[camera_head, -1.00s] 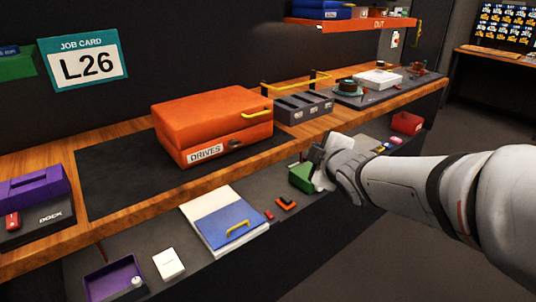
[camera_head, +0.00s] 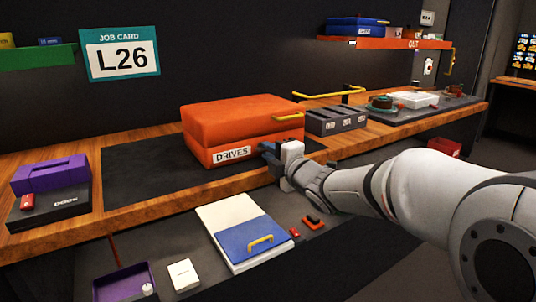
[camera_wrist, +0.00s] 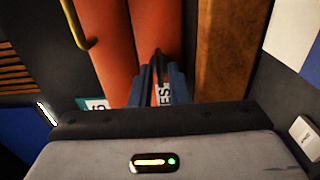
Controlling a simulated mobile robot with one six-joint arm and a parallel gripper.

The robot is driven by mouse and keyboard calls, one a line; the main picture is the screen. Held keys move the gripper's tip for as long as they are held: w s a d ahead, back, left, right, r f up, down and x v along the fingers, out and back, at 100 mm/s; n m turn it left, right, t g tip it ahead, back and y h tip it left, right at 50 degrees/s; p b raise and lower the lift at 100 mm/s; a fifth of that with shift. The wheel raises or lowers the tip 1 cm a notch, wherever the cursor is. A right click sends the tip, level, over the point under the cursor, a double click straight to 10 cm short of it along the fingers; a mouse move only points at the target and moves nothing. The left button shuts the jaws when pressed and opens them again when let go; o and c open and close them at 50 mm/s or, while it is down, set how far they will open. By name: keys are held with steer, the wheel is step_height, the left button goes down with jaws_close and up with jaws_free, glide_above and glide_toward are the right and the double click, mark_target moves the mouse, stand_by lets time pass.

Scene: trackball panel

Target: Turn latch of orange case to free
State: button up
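The orange case (camera_head: 225,122), labelled DRIVES, lies closed on the dark mat, with a yellow handle (camera_head: 290,117) at its right. My gripper (camera_head: 267,152) is at the case's front face, just right of the label, and hides the latch in the head view. In the wrist view my two dark blue fingers (camera_wrist: 158,75) point at the seam side of the case (camera_wrist: 108,45). They stand apart, with part of the label visible between them. The small dark latch (camera_wrist: 157,57) shows at the fingertips, between them; contact cannot be told.
The wooden bench edge (camera_head: 150,216) runs below the gripper. A grey slotted rack (camera_head: 336,120) stands right of the case. A purple dock (camera_head: 48,174) is at the left. A white-and-blue folder (camera_head: 240,232) lies on the lower shelf. The mat left of the case is clear.

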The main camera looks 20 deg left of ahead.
steer(key=shift+w+a, duration=0.2)
steer(key=shift+a, duration=0.05)
jaws_close()
